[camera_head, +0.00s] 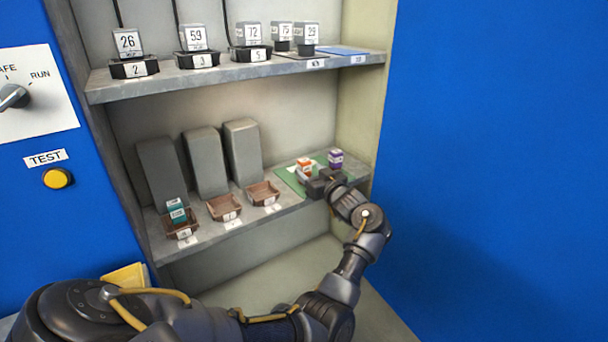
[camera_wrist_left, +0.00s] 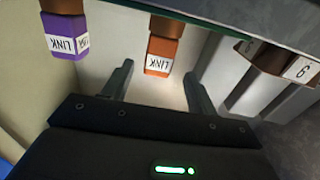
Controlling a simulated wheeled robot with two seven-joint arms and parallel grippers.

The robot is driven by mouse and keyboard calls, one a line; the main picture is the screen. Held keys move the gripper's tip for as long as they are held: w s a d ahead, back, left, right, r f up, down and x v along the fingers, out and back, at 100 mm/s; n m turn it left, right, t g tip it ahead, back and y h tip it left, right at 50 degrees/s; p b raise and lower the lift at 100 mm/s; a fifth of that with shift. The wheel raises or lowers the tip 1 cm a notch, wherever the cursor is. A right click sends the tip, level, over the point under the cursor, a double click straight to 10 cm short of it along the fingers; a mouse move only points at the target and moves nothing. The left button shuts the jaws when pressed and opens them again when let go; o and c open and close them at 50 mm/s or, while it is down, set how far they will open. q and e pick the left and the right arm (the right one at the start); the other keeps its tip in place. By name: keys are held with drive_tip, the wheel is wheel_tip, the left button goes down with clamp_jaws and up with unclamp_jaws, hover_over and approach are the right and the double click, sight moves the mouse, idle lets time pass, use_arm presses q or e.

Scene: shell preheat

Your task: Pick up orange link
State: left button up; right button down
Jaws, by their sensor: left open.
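The orange link (camera_head: 304,163) stands on a green mat (camera_head: 289,179) at the right end of the lower shelf. In the left wrist view the orange link (camera_wrist_left: 163,52), with a white LINK label, shows between my two fingertips. My left gripper (camera_head: 318,184) is open, in front of the mat at the shelf's front edge. Its fingers (camera_wrist_left: 158,70) show on either side of the orange link, and I see no grip on it. Part of the mat is hidden behind the gripper. My right gripper is not in view.
A purple link (camera_head: 336,159) stands close to the right of the orange one. Brown trays (camera_head: 263,194) line the shelf to the left, the leftmost holding a teal link (camera_head: 177,212). The upper shelf (camera_head: 220,76) carries numbered blocks. A blue panel (camera_head: 490,150) bounds the right side.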

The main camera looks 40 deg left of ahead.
sight(307, 168)
use_arm(q)
drive_tip(key=b+x, duration=0.1)
drive_tip(key=x, duration=0.1)
drive_tip(key=b+x, duration=0.1)
drive_tip(key=x, duration=0.1)
drive_tip(key=shift+w+a+f, duration=0.1)
drive_tip(key=shift+w+f, duration=0.1)
drive_tip(key=shift+f, duration=0.05)
drive_tip(key=shift+w+a+r, duration=0.15)
drive_tip(key=shift+a, duration=0.25)
drive_tip(key=c, duration=1.2)
drive_tip(key=shift+o, duration=0.2)
drive_tip(key=shift+r, duration=0.1)
